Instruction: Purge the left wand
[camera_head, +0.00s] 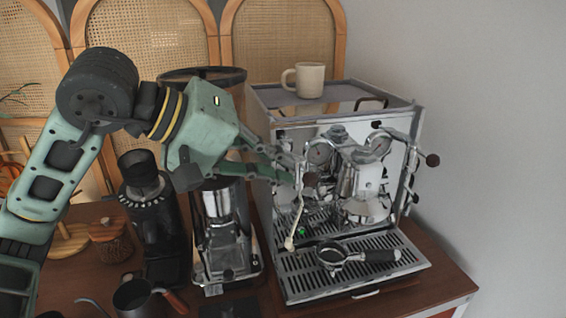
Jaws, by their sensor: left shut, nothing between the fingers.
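The silver espresso machine (334,290) stands on the right part of the wooden counter. Its left steam wand (298,222) hangs at the machine's front left, its tip over the drip tray (300,278). My left gripper (296,177) is shut with nothing between its fingers. Its fingertips are at the top of the left wand, by the dark knob (309,179); I cannot tell if they touch it. The right wand (408,182) hangs at the machine's right side. My right gripper is not in view.
A portafilter (335,256) lies on the drip tray. A mug (309,79) stands on top of the machine. Grinders (155,222) (226,250) stand left of it. A small pot (133,297) is at the front left. A wall closes the right side.

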